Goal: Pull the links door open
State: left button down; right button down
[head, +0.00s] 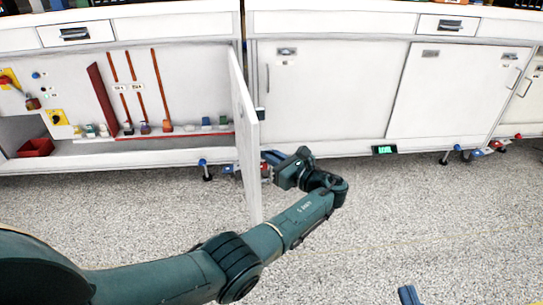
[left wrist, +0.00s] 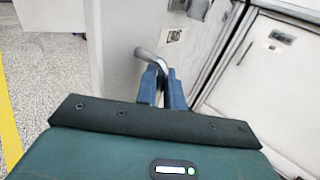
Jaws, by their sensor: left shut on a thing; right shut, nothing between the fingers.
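The links door (head: 246,140) is a white panel that stands swung out from the left cabinet, seen nearly edge-on in the head view. In the left wrist view the door (left wrist: 120,40) shows its outer face, with a small label beside a grey bar handle (left wrist: 148,58). My left gripper (head: 271,158) is at the outer side of the door. In the left wrist view its blue fingers (left wrist: 162,88) are shut on the handle. My right gripper (head: 408,295) shows only as a blue tip at the bottom edge of the head view, shut and empty.
The open cabinet holds orange rods (head: 155,90), a dark red upright panel (head: 101,97) and a red bin (head: 36,147). Closed white doors (head: 325,90) stand to the right. A small green-lit display (head: 384,150) sits below them. The speckled floor (head: 420,220) in front is clear.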

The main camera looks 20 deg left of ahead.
pick_arm(q)
jog(key=c, duration=1.9)
grip_release()
jog(key=shift+d, duration=0.1)
pick_arm(e)
jog(key=shift+f, duration=0.1)
pick_arm(q)
jog(key=v, duration=1.3)
pick_arm(e)
jog(key=shift+w, duration=0.1)
